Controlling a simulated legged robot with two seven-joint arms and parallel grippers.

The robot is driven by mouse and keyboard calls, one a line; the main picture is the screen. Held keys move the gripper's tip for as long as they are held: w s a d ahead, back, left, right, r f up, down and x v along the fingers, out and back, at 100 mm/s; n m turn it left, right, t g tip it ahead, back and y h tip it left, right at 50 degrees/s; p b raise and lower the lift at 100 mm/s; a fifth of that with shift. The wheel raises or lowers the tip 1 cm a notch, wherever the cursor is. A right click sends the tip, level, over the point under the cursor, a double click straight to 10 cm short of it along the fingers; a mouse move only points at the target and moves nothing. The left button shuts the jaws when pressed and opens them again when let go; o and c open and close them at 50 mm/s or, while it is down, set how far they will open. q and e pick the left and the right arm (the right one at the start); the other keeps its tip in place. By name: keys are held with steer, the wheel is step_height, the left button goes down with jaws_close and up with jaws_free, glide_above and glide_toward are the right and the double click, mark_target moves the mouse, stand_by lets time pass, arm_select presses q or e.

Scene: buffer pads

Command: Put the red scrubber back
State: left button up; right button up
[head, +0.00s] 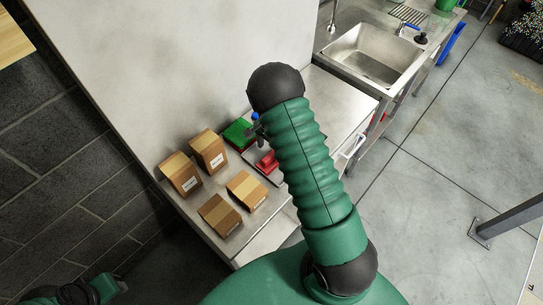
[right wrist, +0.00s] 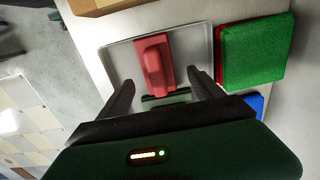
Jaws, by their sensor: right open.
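The red scrubber (right wrist: 153,62) has a raised handle and lies in a shallow pale tray (right wrist: 205,48) in the right wrist view. It also shows in the head view (head: 267,163), on the metal counter beside my right arm. My right gripper (right wrist: 161,78) is open and empty. Its two fingers point toward the scrubber, one on each side of its near end, and do not grip it. In the head view the right gripper (head: 258,130) is small and partly hidden by my arm. Part of my left arm shows at the lower left, without clear fingers.
A green pad (right wrist: 258,50) lies over a red one beside the tray, with a blue item (right wrist: 256,102) near it. Several cardboard boxes (head: 209,150) stand on the counter to the left. A wall (head: 150,60) rises behind. A sink (head: 372,55) is at the upper right.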

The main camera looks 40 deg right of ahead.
mark_target(268, 156)
steer(key=r+b, duration=0.1)
steer(key=r, duration=0.6)
steer(key=shift+a+r, duration=0.1)
steer(key=shift+a, duration=0.1)
arm_select(q)
steer(key=shift+a+f+b, duration=0.15)
steer(key=shift+f+b, duration=0.65)
steer(key=shift+f, duration=0.4)
steer(key=shift+a+f+b, duration=0.1)
steer(key=shift+f+b, duration=0.7)
steer(key=shift+f, duration=0.4)
arm_select(e)
steer(key=s+a+r+n+t, duration=0.1)
steer(key=s+a+n, duration=0.5)
steer(key=a+n, duration=0.2)
steer(key=s+a+r+n+t, duration=0.1)
steer(key=s+a+r+n, duration=0.1)
steer(key=s+a+n, duration=0.4)
steer(key=shift+s+a+r+n+t, duration=0.25)
steer(key=shift+a+n, duration=1.25)
steer(key=shift+a, duration=1.7)
